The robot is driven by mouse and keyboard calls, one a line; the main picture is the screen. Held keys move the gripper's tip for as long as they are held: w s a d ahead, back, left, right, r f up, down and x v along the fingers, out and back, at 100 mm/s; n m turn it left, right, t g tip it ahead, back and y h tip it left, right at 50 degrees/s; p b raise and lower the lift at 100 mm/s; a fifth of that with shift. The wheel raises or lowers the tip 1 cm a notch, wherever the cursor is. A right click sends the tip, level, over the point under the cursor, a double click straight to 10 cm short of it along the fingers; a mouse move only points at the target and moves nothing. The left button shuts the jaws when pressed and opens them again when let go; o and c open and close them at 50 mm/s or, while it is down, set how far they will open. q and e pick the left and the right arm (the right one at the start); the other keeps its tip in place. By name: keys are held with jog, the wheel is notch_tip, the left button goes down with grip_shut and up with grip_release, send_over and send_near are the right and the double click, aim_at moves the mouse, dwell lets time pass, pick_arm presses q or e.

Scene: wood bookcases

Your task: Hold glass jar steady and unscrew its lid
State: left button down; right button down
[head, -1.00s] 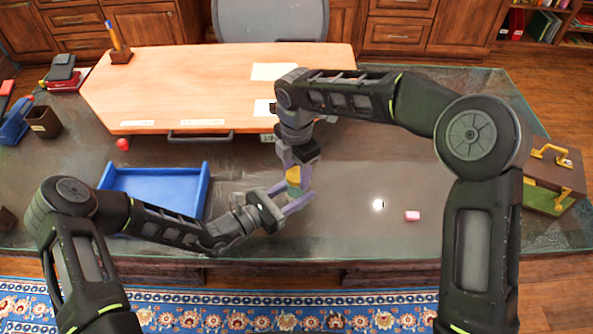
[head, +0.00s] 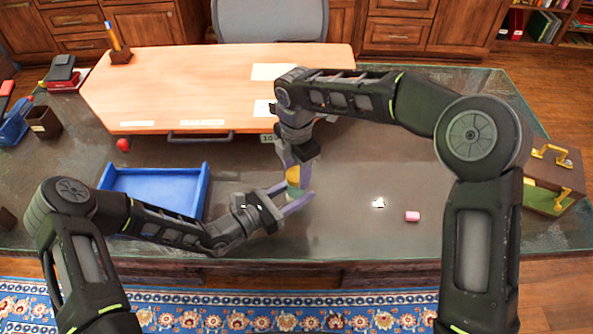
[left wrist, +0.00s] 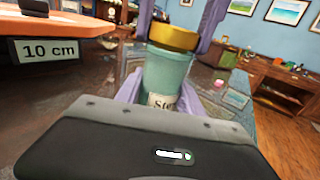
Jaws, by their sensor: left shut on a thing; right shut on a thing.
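The glass jar (left wrist: 165,75) is teal, with a white label partly reading "Ste". It stands upright on the dark desk and also shows in the head view (head: 292,188). Its gold lid (left wrist: 173,36) sits on top and shows yellow in the head view (head: 293,175). My left gripper (head: 290,200) comes from the left with its purple fingers shut around the jar body. My right gripper (head: 294,174) reaches down from above with its purple fingers shut on the lid. My fingers hide parts of the jar and lid.
A blue tray (head: 155,185) lies to the left. A pink block (head: 412,216) lies to the right. A raised wooden board (head: 200,85) with a "10 cm" tag (left wrist: 47,50) stands behind. A wooden box with yellow handles (head: 552,180) is at far right.

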aim_at(296, 173)
jog(key=shift+r, duration=0.95)
jog(key=shift+r, duration=2.05)
pick_arm(q)
jog(key=c, duration=0.7)
grip_release()
jog(key=shift+o, duration=0.2)
jog(key=b+v, duration=0.2)
jog(key=v, duration=1)
pick_arm(e)
jog(key=shift+f, duration=0.95)
